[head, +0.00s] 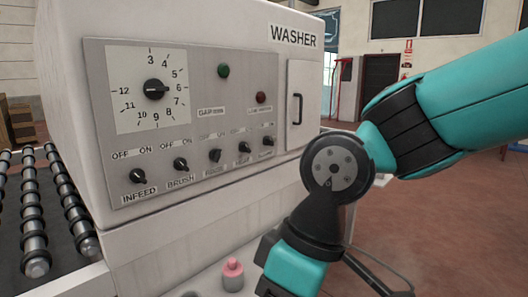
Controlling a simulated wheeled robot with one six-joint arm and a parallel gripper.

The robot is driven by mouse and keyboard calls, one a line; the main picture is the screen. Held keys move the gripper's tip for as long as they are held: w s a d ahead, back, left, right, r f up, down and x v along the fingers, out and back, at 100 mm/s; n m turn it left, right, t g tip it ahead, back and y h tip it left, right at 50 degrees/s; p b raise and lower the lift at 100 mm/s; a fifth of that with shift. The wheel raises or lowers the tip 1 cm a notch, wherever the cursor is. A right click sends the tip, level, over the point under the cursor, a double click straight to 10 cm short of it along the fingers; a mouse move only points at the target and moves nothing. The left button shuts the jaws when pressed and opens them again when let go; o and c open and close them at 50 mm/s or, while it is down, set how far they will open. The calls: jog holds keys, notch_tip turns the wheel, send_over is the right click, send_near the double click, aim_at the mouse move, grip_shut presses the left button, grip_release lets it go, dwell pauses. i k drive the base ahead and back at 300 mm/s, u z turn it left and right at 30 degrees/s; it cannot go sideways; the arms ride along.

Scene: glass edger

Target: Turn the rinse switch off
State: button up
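A grey control panel (200,110) is on the front of the white washer (295,38). A row of black rotary switches runs along its lower part, each with OFF at left and ON at right. The infeed switch (138,176) and brush switch (180,164) are readable by label. Further right are a third switch (215,156), a fourth (243,147) and a fifth (267,141). Their labels are too blurred to tell surely which is rinse, and their knob settings are unclear. My arm crosses the right side, bending down in front of the washer. My gripper is outside the view.
Above the switches are a numbered dial (156,89), a green button (223,71) and a red button (261,97). A door handle (297,108) juts out at right. Rollers (60,205) lie at left.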

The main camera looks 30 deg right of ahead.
aim_at(216, 154)
jog(key=z, duration=0.1)
jog(key=k, duration=0.5)
jog(key=u, duration=1.55)
jog(key=i, duration=0.95)
jog(key=z, duration=2)
